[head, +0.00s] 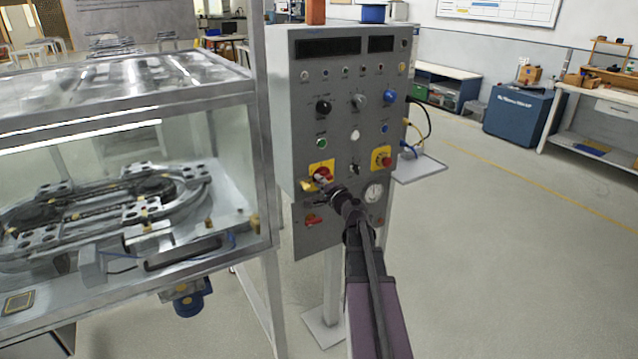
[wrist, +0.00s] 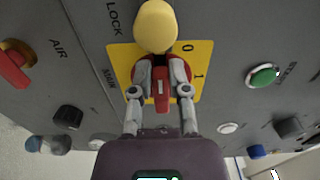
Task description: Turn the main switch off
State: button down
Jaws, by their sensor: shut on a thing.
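The main switch is a red rotary handle (wrist: 161,88) on a yellow plate (wrist: 204,50) marked 0 and 1. In the head view the switch (head: 324,173) sits on the lower front of the grey control cabinet (head: 292,95). My gripper (wrist: 160,76) has one finger on each side of the red handle and is shut on it. In the head view my gripper (head: 332,186) partly covers the switch. A yellow rounded piece (wrist: 155,27) sits beside the handle near the word LOCK and hides part of the plate. I cannot tell which mark the handle points to.
A red AIR handle (wrist: 17,68) is beside the switch, and a green button (wrist: 263,76) lies on the other side. A red knob on a yellow plate (head: 381,158) is to the right. A glazed enclosure (head: 262,190) with a ring track stands left. Floor (head: 500,220) is clear right.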

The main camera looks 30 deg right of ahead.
jog(key=shift+w+d, duration=0.15)
jog(key=shift+d, duration=0.2)
jog(key=c, duration=0.6)
grip_release()
jog(key=shift+r, duration=0.1)
jog(key=shift+d, duration=0.1)
jog(key=shift+a, duration=0.2)
jog(key=s, duration=1.2)
